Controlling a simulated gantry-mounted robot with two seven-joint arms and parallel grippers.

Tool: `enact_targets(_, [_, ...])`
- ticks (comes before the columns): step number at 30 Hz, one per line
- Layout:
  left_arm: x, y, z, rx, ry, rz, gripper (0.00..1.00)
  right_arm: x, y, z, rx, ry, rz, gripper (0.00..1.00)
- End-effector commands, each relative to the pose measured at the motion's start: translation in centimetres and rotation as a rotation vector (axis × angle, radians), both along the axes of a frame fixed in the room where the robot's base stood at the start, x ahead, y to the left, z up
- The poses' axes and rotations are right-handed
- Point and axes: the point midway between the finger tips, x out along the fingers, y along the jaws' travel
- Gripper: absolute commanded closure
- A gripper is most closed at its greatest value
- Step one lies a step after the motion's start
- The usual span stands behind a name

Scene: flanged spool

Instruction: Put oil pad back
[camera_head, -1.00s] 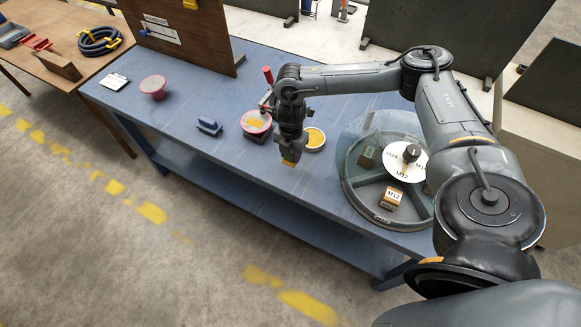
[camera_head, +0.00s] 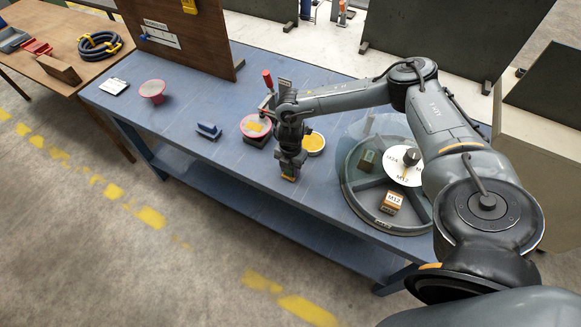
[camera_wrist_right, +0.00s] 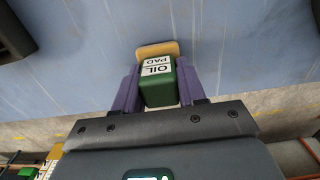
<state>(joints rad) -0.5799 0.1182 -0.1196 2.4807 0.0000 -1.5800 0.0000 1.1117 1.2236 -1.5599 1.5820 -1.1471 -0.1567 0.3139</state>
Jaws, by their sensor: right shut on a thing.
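The oil pad (camera_wrist_right: 158,78) is a green block with a white "OIL PAD" label and a tan pad at its far end. In the right wrist view it sits between the two purple fingers of my right gripper (camera_wrist_right: 158,92), which is shut on it. In the head view my right gripper (camera_head: 289,172) points down over the blue table (camera_head: 220,170), near its front edge. There the gripper mostly hides the oil pad. I cannot tell whether the pad touches the table. My left gripper is not in view.
A round tin with yellow contents (camera_head: 314,141) stands behind the gripper. A red-topped spool (camera_head: 254,125) stands to its left, with a small blue tool (camera_head: 209,130) beyond. A round divided tray (camera_head: 372,212) is at the right. Another red-topped piece (camera_head: 153,89) stands far left.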

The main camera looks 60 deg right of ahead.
Motion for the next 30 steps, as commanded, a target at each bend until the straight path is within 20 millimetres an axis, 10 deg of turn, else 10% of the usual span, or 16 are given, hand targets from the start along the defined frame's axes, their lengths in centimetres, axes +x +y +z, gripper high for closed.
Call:
enact_targets(2, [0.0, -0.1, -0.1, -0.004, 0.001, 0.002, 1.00, 0.0, 0.0, -0.3, 0.000, 0.000, 0.000, 0.84])
enact_targets(3, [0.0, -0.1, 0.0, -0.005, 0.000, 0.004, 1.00, 0.0, 0.0, -0.3, 0.000, 0.000, 0.000, 0.57])
enact_targets(8, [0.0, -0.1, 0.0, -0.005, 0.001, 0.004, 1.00, 0.0, 0.0, -0.2, 0.000, 0.000, 0.000, 0.34])
enact_targets(20, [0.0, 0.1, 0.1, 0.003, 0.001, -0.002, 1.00, 0.0, 0.0, 0.3, 0.000, 0.000, 0.000, 0.34])
enact_targets(30, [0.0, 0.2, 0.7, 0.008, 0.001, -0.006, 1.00, 0.1, 0.1, 5.7, 0.002, -0.003, 0.001, 0.34])
